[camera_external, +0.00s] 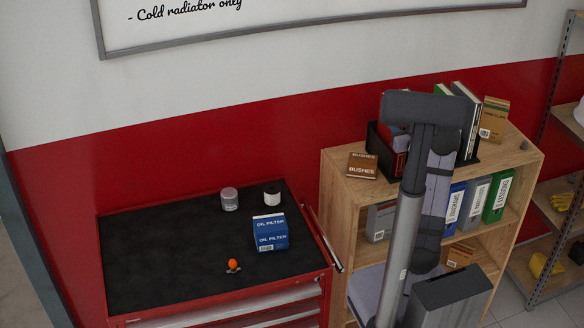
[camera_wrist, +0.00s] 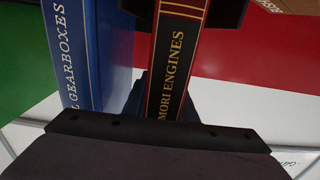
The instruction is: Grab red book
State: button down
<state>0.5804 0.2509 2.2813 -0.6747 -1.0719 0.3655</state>
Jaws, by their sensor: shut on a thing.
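The red book (camera_wrist: 194,60), with a black label reading "MORI ENGINES", stands in the middle of the wrist view. My gripper (camera_wrist: 184,12) is shut on it, with a dark finger on each side near the top of the picture. A blue book (camera_wrist: 75,60) with "GEARBOXES" on its spine is to its left, apart from it. In the external view, red covers show in the black book holder (camera_external: 376,143) on top of the wooden shelf. My arm hides the gripper and most of the books there.
A brown "BUSHES" box (camera_external: 362,166) lies left of the holder on the wooden shelf (camera_external: 336,186). Another box (camera_external: 494,117) stands to the right. Binders (camera_external: 475,203) fill the level below. A red tool cabinet (camera_external: 216,300) with an oil filter box (camera_external: 270,232) stands left.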

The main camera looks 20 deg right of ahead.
dwell(0.4)
jog(key=shift+r, duration=0.2)
jog(key=shift+w+r, duration=0.1)
jog(key=shift+r, duration=0.4)
notch_tip(320, 180, up, 17)
dwell(0.3)
jog(key=shift+a, duration=0.1)
